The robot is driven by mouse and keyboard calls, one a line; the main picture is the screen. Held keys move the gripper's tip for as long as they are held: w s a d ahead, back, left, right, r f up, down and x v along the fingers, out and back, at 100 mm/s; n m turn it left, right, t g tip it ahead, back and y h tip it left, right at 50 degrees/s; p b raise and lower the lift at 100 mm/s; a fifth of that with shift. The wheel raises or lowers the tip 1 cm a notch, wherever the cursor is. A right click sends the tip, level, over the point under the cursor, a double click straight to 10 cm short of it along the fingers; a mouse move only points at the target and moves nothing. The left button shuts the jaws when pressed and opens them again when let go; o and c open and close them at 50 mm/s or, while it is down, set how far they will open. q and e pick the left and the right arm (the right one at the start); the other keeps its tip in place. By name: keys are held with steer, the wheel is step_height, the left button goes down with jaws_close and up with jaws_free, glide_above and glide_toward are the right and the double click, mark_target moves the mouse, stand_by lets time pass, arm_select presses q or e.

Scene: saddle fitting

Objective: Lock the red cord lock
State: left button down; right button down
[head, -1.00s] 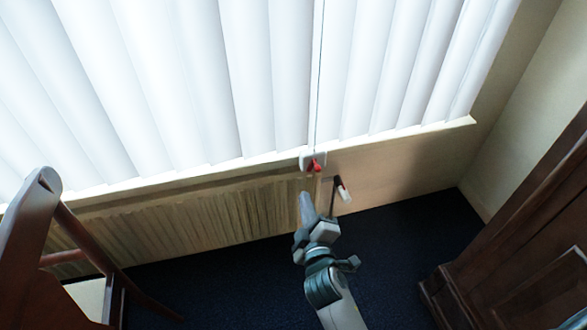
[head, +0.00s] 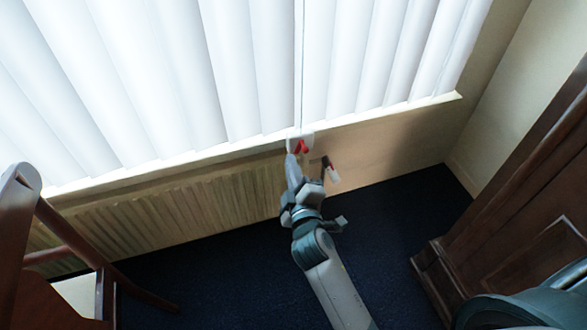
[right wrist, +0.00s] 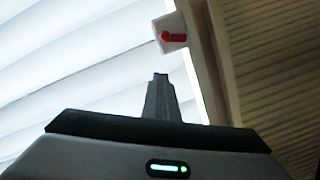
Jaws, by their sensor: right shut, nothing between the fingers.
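The red cord lock (head: 301,147) sits on a small white mount (head: 307,136) at the window sill, below the blind's cord. In the right wrist view the red lock (right wrist: 176,37) lies across its white plate (right wrist: 182,22), above and slightly right of my fingertips. My right gripper (head: 291,163) is shut and empty, pointing up at the lock from just below and left. Its closed fingers also show in the right wrist view (right wrist: 160,84), with a visible gap to the lock. Whether they touch the lock cannot be told in the head view. My left gripper is out of view.
White blinds (head: 230,70) fill the window above the sill. A ribbed radiator (head: 170,215) runs below it. A wooden chair (head: 30,220) stands left, a dark cabinet (head: 530,235) right.

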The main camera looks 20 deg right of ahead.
steer(key=w+d, duration=0.1)
steer(key=w, duration=0.1)
steer(key=w+f, duration=0.1)
steer(key=w, duration=0.1)
steer(key=w+d, duration=0.1)
steer(key=w, duration=0.1)
steer(key=shift+d+f, duration=0.3)
steer(key=shift+d, duration=0.05)
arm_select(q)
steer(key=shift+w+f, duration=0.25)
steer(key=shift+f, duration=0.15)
arm_select(e)
steer(key=shift+s+d+f, duration=0.3)
steer(key=shift+d+f, duration=0.05)
steer(key=shift+d, duration=0.2)
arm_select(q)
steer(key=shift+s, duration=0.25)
arm_select(e)
steer(key=shift+d+r, duration=0.1)
